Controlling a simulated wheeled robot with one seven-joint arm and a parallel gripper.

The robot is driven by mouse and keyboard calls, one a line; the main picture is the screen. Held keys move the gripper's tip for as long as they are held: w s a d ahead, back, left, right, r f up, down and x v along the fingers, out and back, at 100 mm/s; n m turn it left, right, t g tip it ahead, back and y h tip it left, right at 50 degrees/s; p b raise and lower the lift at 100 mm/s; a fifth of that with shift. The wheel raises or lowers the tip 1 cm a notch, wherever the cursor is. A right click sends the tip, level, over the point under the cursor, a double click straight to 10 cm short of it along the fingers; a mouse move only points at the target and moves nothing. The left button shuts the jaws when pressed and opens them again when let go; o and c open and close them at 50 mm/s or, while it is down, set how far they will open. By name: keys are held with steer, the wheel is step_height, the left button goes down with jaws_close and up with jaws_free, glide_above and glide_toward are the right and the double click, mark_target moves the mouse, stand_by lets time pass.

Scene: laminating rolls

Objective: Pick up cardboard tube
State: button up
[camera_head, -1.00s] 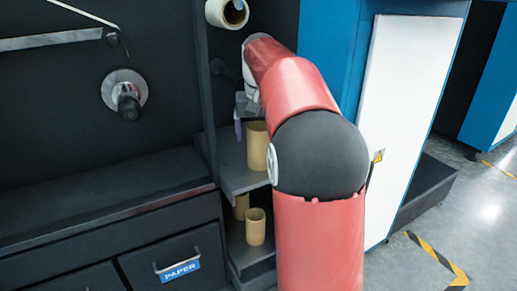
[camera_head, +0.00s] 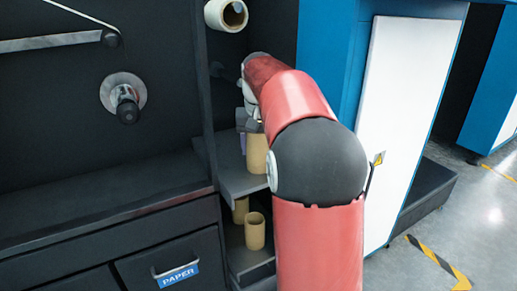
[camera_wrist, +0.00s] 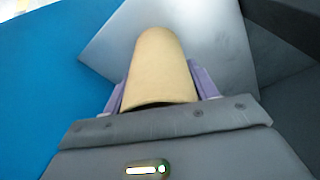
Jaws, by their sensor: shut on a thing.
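A tan cardboard tube (camera_head: 257,153) stands upright at the upper shelf, partly hidden behind my red arm. In the wrist view the tube (camera_wrist: 160,68) lies between the two purple fingers of my gripper (camera_wrist: 160,88), one on each side. My gripper (camera_head: 243,143) is shut on this tube, near its upper end. Whether the tube's bottom still touches the shelf cannot be told.
Two more tubes stand on the lower shelf, one in front (camera_head: 255,231) and one behind (camera_head: 241,209). The upper shelf (camera_head: 236,182) has a dark side wall at its left. A roll (camera_head: 226,14) hangs above. A blue cabinet with a white door (camera_head: 400,110) stands right.

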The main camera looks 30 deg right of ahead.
steer(key=shift+r, duration=0.1)
step_height(320, 180, up, 20)
steer(key=p, duration=0.7)
steer(key=shift+p, duration=0.3)
